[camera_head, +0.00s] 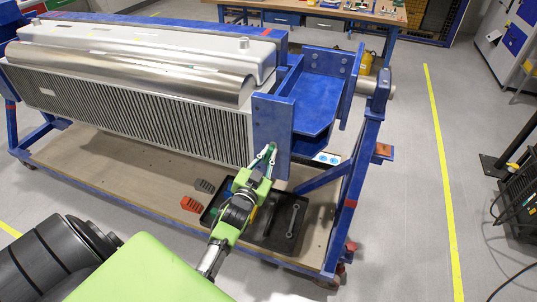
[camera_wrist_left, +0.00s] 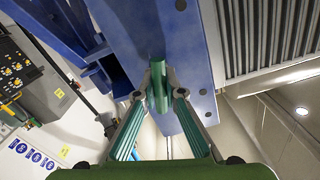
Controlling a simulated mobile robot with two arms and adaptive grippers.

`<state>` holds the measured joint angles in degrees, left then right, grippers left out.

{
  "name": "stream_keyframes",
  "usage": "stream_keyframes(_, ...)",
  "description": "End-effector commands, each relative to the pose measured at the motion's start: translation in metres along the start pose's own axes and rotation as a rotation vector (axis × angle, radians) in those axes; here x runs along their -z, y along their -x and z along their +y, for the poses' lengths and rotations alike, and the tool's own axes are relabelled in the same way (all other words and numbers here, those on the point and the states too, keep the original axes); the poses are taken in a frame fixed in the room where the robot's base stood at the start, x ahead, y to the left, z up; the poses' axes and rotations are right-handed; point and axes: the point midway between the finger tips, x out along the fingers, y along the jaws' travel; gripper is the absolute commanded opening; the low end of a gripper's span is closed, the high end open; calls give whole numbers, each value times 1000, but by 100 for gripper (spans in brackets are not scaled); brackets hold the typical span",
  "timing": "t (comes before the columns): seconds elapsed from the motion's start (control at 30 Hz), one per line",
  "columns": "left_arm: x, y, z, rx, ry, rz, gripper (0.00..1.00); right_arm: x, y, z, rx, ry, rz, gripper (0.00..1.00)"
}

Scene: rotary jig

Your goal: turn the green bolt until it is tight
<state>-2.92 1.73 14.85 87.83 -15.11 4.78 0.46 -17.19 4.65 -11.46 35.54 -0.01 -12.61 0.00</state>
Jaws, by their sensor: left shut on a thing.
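The green bolt (camera_wrist_left: 159,88) stands out from the blue plate of the rotary jig (camera_wrist_left: 200,75) in the left wrist view. My left gripper (camera_wrist_left: 160,84) is shut on it, one fingertip on each side of the bolt. In the head view my left gripper (camera_head: 267,153) reaches up to the lower part of the blue end plate (camera_head: 271,115); the bolt is mostly hidden there by the fingertips. How far the bolt is screwed in cannot be told. My right gripper is not in view.
The jig carries a finned metal unit (camera_head: 150,112). Below, a black tray (camera_head: 268,241) with a wrench (camera_head: 293,220) lies on the wooden shelf (camera_head: 112,163), with red (camera_head: 190,204) and dark grey (camera_head: 205,186) pieces beside it. The floor to the right is clear up to the yellow line (camera_head: 443,185).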

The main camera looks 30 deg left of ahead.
Motion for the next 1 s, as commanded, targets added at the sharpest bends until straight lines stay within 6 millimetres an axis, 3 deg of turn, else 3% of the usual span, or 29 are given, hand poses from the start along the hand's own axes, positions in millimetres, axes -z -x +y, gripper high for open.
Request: stream_keyframes(1.0,-3,0,0,-1,-965,-2,0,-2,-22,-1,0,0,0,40)
